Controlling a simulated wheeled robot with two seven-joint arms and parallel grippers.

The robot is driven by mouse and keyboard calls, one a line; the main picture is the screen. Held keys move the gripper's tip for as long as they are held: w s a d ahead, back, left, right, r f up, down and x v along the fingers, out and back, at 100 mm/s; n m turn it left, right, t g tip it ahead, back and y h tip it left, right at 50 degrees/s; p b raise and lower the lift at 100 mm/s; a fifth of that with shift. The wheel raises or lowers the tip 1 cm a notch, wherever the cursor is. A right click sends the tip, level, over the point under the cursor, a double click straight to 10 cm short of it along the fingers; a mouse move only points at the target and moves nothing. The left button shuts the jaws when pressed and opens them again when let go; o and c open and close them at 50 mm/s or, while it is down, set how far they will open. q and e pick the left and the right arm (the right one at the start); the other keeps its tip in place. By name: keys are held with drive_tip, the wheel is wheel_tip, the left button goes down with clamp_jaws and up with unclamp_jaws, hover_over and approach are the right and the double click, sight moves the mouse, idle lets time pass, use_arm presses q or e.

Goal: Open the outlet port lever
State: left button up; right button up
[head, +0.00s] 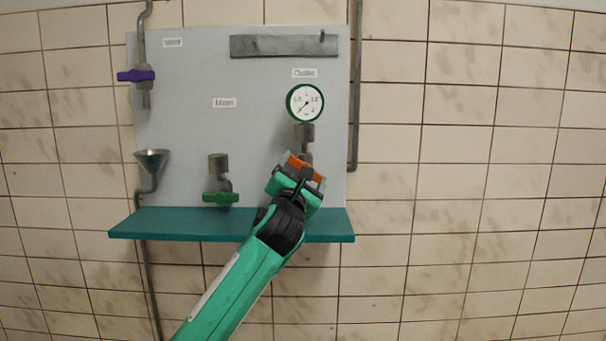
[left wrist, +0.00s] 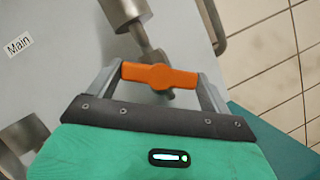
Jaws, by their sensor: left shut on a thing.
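The orange outlet lever (head: 299,162) sits on the grey valve below the round gauge (head: 305,103) with the green rim, at the right of the panel. In the left wrist view the orange lever (left wrist: 160,76) lies crosswise, nearly level in the picture. My left gripper (head: 304,170) is shut on the lever. Its two fingers hold the lever by its opposite ends in the left wrist view (left wrist: 162,80). The grey valve body (left wrist: 142,38) runs up behind the lever. My right gripper is in neither view.
A green-handled valve (head: 220,197) stands to the left, above the teal shelf (head: 160,224). A purple-handled valve (head: 136,75) and a funnel (head: 152,158) are at the panel's left. A vertical pipe (head: 354,100) borders the panel's right. Bare tiled wall lies beyond.

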use_arm(q)
drive_tip(key=o, duration=0.9)
drive_tip(key=b+v, duration=0.1)
drive_tip(key=v, duration=0.1)
drive_tip(key=b+v, duration=0.2)
drive_tip(key=v, duration=0.1)
drive_tip(key=shift+s+f, duration=0.2)
drive_tip(key=shift+f, duration=0.15)
drive_tip(key=b+v, duration=0.1)
drive_tip(key=v, duration=0.7)
drive_tip(key=shift+s+r, duration=0.15)
drive_tip(key=shift+r, duration=0.05)
